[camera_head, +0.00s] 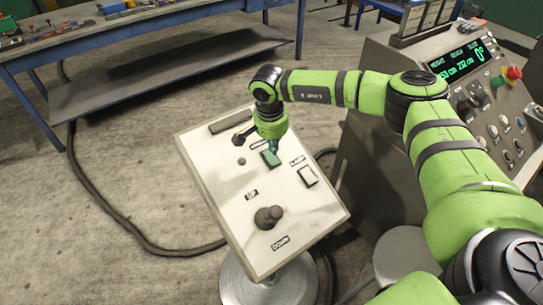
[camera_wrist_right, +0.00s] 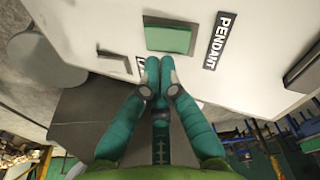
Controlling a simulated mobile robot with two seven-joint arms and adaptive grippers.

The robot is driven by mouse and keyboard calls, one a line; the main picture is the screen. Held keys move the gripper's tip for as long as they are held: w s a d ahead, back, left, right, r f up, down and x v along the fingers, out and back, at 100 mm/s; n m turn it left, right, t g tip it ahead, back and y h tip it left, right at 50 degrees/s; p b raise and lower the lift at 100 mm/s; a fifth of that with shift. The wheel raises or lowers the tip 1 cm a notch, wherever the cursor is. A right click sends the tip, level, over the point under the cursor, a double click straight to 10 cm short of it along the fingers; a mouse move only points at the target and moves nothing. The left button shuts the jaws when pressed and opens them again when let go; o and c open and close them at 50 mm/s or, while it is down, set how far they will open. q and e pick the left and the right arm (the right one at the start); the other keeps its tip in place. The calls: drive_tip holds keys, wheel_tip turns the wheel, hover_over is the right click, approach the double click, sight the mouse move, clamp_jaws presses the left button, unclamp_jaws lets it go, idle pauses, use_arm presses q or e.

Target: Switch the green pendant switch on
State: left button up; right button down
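The green pendant switch (camera_head: 269,161) is a small green rectangle on the upper part of a tilted white control panel (camera_head: 235,195). In the right wrist view the green switch (camera_wrist_right: 168,39) lies just beyond the fingertips, beside the black PENDANT label (camera_wrist_right: 220,41). My right gripper (camera_head: 274,149) is over the panel at the switch and partly covers it. In the wrist view the right gripper's (camera_wrist_right: 159,64) teal fingertips are together, with nothing between them. I cannot tell whether they touch the panel or the switch. My left gripper is not in view.
The panel also has a second white switch (camera_head: 308,176) by the LAMP label and a dark knob (camera_head: 268,217) between UP and DOWN. A grey console (camera_head: 375,165) with a green display stands to the right. A blue workbench (camera_head: 150,25) stands behind; a cable lies on the floor.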

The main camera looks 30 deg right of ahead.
sight(274, 161)
drive_tip(key=shift+f+b, duration=1.35)
drive_tip(key=shift+f, duration=0.35)
idle(0.5)
drive_tip(key=shift+s+f, duration=0.1)
idle(0.4)
wheel_tip(274, 161, up, 2)
drive_tip(key=shift+r+p, duration=0.1)
drive_tip(key=shift+p, duration=0.6)
drive_tip(key=shift+r+p, duration=1.35)
drive_tip(key=shift+r, duration=1.1)
drive_tip(key=shift+f, duration=0.1)
